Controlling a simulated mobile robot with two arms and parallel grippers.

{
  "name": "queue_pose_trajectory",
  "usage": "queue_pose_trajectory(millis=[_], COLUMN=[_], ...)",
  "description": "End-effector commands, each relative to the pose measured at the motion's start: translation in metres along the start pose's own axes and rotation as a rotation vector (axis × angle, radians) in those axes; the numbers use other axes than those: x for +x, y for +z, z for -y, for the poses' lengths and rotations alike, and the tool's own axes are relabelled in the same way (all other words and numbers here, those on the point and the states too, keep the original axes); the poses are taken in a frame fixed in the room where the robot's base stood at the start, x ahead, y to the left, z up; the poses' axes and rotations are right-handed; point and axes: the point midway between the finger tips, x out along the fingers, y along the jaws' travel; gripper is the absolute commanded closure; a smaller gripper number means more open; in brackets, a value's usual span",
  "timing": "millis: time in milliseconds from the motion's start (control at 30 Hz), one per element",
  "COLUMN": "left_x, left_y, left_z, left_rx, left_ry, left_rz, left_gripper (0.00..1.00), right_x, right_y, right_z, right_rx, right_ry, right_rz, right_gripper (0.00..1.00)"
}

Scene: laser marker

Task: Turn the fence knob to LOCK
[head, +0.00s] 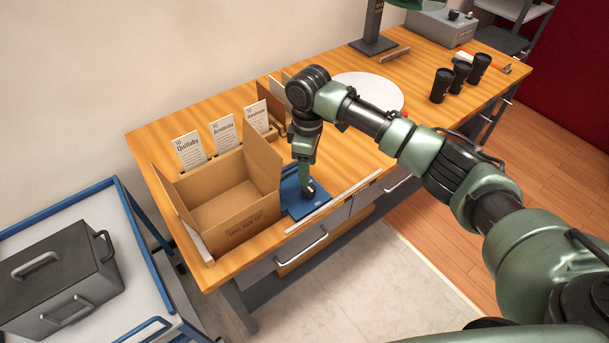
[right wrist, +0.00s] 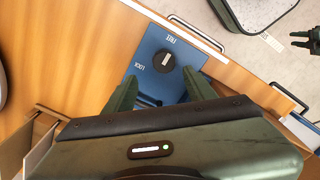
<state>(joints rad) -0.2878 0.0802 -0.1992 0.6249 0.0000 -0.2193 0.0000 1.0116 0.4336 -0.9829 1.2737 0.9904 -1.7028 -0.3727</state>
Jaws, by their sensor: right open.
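The fence knob (right wrist: 166,61) is round and black with a white pointer line, on a blue plate (right wrist: 150,50) at the bench's front edge. The pointer lies along the direction of the upper label, whose word I cannot read for certain. The LOCK label (right wrist: 138,66) is to the left of the knob. The plate also shows in the head view (head: 291,200). My right gripper (right wrist: 160,92) is open and empty, its fingers pointing toward the plate just short of the knob. In the head view the right gripper (head: 307,188) hides the knob. A small part, apparently my left gripper (right wrist: 305,40), shows at the wrist view's right edge.
An open cardboard box (head: 232,205) stands close left of the plate. Name cards (head: 189,150) stand behind it. A white round disc (head: 375,90) and black cups (head: 441,84) are farther right. A drawer handle (head: 302,245) juts below the front edge.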

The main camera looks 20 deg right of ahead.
Motion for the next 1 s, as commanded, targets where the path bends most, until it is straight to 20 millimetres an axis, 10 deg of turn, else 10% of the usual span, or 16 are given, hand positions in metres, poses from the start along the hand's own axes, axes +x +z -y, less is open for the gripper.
queue_pose_trajectory(millis=[367,767,1000], left_x=[-0.016,-0.015,-0.015], left_y=[0.027,0.003,0.005], left_z=[-0.004,-0.001,-0.001], left_rx=[0.0,0.001,0.001], left_ry=[0.006,0.001,0.002], left_rz=[0.04,0.005,0.009], left_gripper=[0.67,0.67,0.67], right_x=[0.056,0.068,0.068], right_y=[0.0,0.0,0.0], right_z=[0.001,0.001,0.001], right_rx=[0.0,-0.001,-0.001], right_ry=[-0.002,0.0,0.0], right_rz=[0.002,0.0,0.0], right_gripper=[0.45,0.45,1.0])
